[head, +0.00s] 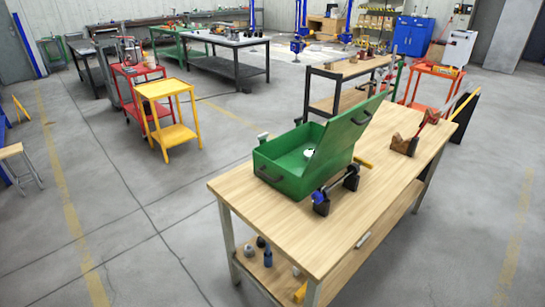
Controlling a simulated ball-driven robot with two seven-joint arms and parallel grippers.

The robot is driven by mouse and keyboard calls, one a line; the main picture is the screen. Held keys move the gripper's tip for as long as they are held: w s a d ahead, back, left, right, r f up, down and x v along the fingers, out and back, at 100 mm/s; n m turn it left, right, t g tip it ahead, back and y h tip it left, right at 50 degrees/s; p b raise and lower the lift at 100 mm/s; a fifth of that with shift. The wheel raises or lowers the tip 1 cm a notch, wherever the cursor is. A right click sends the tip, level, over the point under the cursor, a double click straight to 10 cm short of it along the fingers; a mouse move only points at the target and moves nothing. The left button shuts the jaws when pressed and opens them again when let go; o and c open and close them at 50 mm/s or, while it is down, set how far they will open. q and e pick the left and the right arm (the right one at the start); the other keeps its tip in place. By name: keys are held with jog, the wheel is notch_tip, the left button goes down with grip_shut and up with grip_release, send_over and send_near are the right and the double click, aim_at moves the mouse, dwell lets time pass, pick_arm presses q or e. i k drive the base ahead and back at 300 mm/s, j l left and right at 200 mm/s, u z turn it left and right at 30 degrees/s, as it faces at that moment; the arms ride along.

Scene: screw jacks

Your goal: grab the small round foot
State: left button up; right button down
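No gripper of mine shows in the head view. I cannot tell for sure which item is the small round foot. A small white round piece (309,153) lies inside the open green toolbox (278,174) on the wooden workbench; the raised lid hides part of the inside. Another small pale round piece (262,137) shows at the toolbox's back left edge; I cannot tell whether it is in or behind the box. A grey round piece (248,250) sits on the bench's lower shelf, beside a dark blue item (267,258).
A blue and black bar-like tool (337,189) lies in front of the toolbox. A brown wooden block with a red tool (407,145) stands at the bench's right. The bench's front top (300,235) is clear. A yellow cart (168,112) stands back left; open floor surrounds the bench's left.

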aim_at(308, 152)
jog(key=i+l+u, duration=0.3)
jog(key=l+u, duration=0.25)
jog(key=i+l+u, duration=0.15)
jog(key=l+u, duration=0.15)
